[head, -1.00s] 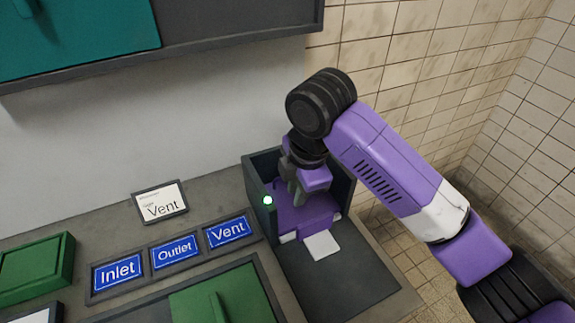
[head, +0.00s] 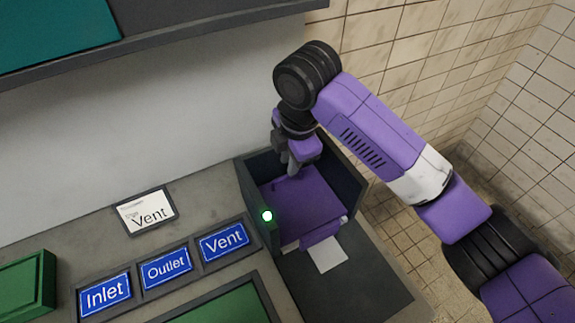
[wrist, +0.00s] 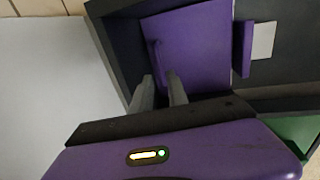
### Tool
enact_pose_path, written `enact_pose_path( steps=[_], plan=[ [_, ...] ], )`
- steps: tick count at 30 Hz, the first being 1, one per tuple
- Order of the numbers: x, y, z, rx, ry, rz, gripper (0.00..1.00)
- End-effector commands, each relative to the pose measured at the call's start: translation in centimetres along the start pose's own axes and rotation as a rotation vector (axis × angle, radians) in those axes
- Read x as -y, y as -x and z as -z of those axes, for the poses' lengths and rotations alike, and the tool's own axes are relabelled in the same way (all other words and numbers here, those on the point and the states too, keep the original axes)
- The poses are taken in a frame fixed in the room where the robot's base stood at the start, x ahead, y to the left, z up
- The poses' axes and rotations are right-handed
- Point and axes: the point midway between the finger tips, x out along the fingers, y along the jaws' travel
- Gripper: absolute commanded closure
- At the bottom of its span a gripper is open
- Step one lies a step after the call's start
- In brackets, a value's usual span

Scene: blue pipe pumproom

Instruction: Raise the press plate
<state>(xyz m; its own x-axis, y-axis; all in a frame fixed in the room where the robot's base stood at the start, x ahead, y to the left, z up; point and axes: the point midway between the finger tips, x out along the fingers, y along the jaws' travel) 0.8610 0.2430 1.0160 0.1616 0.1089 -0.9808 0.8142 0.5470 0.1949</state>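The press plate (head: 310,198) is a flat purple panel inside a dark open-topped box (head: 346,170). It also shows in the wrist view (wrist: 195,35), with a narrow purple raised handle (wrist: 157,58) near its back edge. My gripper (head: 293,168) points down into the back of the box. In the wrist view its two grey fingers (wrist: 160,82) stand a little apart, with the end of the handle between their tips. They appear closed on the handle, though contact is partly hidden. The plate sits high in the box, and a purple front piece (head: 321,235) shows below its front edge.
A lit white-green lamp (head: 267,216) is on the box's left wall. Blue Inlet (head: 105,294), Outlet (head: 166,267) and Vent (head: 223,241) signs lie to the left. A white panel (head: 327,254) lies in front of the box. A tiled wall is at the right.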

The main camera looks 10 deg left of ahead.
Motion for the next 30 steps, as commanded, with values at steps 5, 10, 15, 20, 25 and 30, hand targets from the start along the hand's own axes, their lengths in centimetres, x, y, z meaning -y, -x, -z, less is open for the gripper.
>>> enact_pose_path(
  steps=[5,10,15,20,25,30],
  plan=[
    [0.1,-2.8,0.0,0.000,-0.002,0.003,0.80],
    [0.0,-4.5,0.0,0.000,-0.001,0.000,0.80],
    [0.0,-5.1,0.0,0.001,-0.001,0.001,0.80],
    [0.0,-5.1,0.0,0.001,-0.001,0.000,0.80],
    [0.0,-5.0,0.0,0.001,-0.001,0.000,1.00],
    [0.0,-5.0,0.0,0.001,-0.001,0.000,1.00]
  ],
)
